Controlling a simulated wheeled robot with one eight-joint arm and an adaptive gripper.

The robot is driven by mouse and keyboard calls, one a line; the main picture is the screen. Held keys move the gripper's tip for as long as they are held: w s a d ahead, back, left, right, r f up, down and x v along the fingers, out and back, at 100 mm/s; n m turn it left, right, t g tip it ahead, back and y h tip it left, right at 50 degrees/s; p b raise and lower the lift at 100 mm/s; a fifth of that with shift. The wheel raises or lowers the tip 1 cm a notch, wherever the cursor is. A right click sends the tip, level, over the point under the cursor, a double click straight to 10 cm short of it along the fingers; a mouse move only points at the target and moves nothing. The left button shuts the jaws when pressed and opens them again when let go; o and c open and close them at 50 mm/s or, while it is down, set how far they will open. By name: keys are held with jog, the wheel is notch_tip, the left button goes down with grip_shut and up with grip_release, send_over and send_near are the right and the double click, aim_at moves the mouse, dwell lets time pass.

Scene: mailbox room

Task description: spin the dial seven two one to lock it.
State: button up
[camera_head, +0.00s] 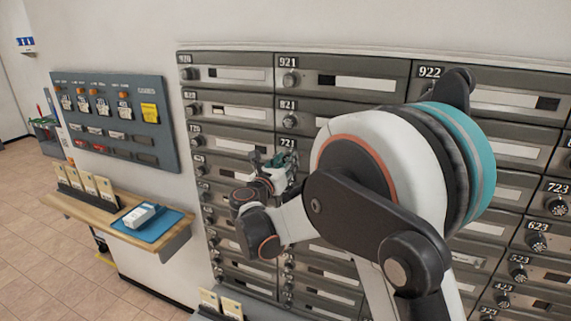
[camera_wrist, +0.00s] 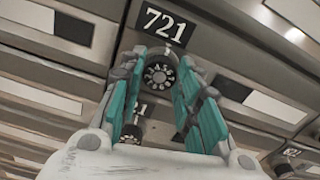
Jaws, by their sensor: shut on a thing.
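The dial of mailbox 721 (camera_wrist: 158,74) is a dark round knob with pale marks, just below the black 721 label (camera_wrist: 166,25) in the wrist view. My gripper (camera_wrist: 162,64) has its teal-padded fingers on both sides of this dial and is shut on it. In the head view my gripper (camera_head: 270,162) is at the mailbox wall, just below and left of the 721 label (camera_head: 287,143). There the gripper hides the dial. The dial's exact setting is too small to read.
Rows of grey mailboxes with similar dials surround it, including the 821 dial (camera_head: 290,121) above. Another dial (camera_wrist: 131,133) is close below in the wrist view. A wooden shelf (camera_head: 90,212) with a blue mat (camera_head: 172,226) stands at the left. Open floor lies beyond it.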

jog(key=m+b, duration=0.4)
jog(key=m, duration=0.8)
jog(key=shift+d+f+m, duration=0.1)
jog(key=shift+m, duration=0.3)
dwell(0.3)
jog(key=o, duration=1.1)
jog(key=shift+c, duration=0.2)
jog(key=shift+s, duration=0.1)
jog(key=v, duration=1.2)
